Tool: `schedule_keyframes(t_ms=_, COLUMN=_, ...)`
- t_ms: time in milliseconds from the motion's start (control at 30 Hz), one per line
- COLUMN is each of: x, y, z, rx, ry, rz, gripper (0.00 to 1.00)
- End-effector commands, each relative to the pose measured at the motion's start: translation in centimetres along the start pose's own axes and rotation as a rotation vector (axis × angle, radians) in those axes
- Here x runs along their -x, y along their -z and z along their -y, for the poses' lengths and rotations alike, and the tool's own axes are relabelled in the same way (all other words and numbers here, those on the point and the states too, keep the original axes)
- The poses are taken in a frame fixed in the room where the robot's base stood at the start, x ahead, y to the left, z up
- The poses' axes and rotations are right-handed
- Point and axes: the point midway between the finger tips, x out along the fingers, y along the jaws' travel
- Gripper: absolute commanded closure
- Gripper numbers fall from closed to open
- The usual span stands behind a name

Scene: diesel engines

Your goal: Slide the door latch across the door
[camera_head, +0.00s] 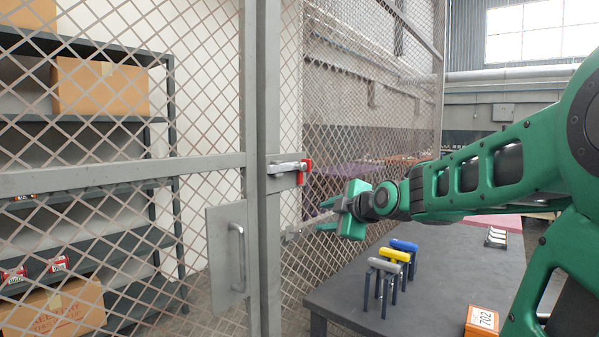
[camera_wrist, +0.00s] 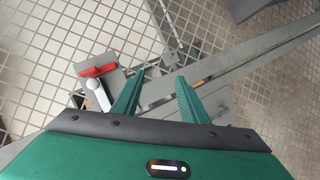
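The door latch (camera_head: 289,166) is a silver bar on a grey mount at the door's frame post, with a red bracket (camera_head: 306,172) at its right end. In the wrist view the latch's silver lever (camera_wrist: 97,92) and red bracket (camera_wrist: 97,70) lie left of my fingers. The mesh door (camera_head: 248,200) carries a grey plate with a pull handle (camera_head: 239,247) below the latch. My gripper (camera_head: 326,215) is open and empty, to the right of and below the latch in the head view, apart from it. It also shows in the wrist view (camera_wrist: 160,76), with a gap between its fingers.
A dark table (camera_head: 440,290) stands below my arm, with several T-handled tools (camera_head: 392,262) and an orange box (camera_head: 482,321) on it. Mesh fence panels (camera_head: 365,90) run beyond the gripper. Shelves with cardboard boxes (camera_head: 100,88) stand behind the mesh.

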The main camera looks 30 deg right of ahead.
Motion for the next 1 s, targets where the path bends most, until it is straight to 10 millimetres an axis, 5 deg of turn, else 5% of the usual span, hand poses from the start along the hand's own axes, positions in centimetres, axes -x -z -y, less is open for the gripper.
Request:
schedule_keyframes(t_ms=100, x=-0.5, y=1.9, z=-5.2, rx=0.203, ry=-0.163, rz=-0.068, gripper=0.6)
schedule_keyframes(t_ms=300, x=0.0, y=3.9, z=-10.1, rx=0.399, ry=-0.338, rz=-0.107, gripper=0.6)
schedule_keyframes(t_ms=567, x=-1.4, y=4.6, z=-11.6, rx=0.438, ry=-0.373, rz=-0.111, gripper=0.6)
schedule_keyframes(t_ms=1000, x=-8.2, y=5.9, z=-13.9, rx=0.436, ry=-0.37, rz=-0.11, gripper=0.6)
